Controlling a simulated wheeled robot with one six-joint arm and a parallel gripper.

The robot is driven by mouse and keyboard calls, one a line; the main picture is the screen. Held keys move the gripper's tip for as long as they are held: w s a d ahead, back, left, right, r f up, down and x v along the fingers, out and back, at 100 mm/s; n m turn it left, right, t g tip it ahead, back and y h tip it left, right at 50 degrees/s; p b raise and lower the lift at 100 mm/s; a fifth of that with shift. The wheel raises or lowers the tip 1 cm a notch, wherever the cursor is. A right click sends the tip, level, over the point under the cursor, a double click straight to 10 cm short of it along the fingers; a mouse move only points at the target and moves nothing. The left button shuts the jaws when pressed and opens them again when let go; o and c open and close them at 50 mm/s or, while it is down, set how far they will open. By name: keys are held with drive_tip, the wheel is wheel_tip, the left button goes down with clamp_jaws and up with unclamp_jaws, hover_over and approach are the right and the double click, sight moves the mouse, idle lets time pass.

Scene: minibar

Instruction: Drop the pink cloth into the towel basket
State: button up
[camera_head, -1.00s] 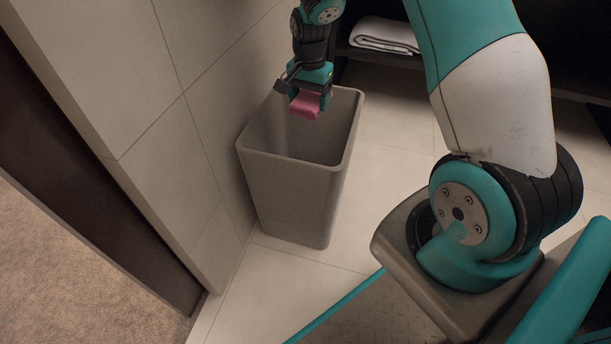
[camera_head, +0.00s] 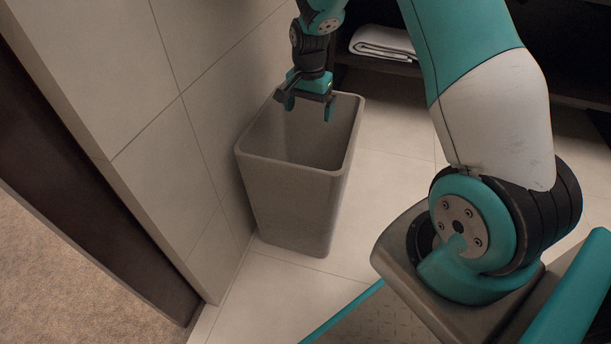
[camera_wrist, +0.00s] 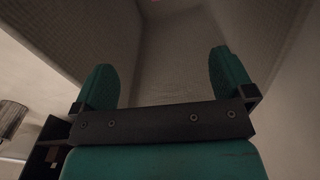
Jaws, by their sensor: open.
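The towel basket (camera_head: 292,210) is a tall grey bin standing upright on the floor beside the tiled wall. My gripper (camera_head: 308,107) is over the basket's mouth near its far rim, fingers pointing down, open and with nothing between them. In the wrist view my gripper (camera_wrist: 162,65) has its two teal fingers spread apart, with the inside of the basket beyond them. The cloth is hidden in the head view, behind the basket's walls.
The tiled wall (camera_head: 190,120) rises close to the basket's left side. A folded white towel (camera_head: 384,43) lies on a dark shelf behind. Light floor tiles (camera_head: 395,185) are clear to the right of the basket.

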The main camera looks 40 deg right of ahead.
wheel_tip(320, 180, up, 7)
drive_tip(key=p, duration=0.3)
drive_tip(key=shift+f, duration=0.1)
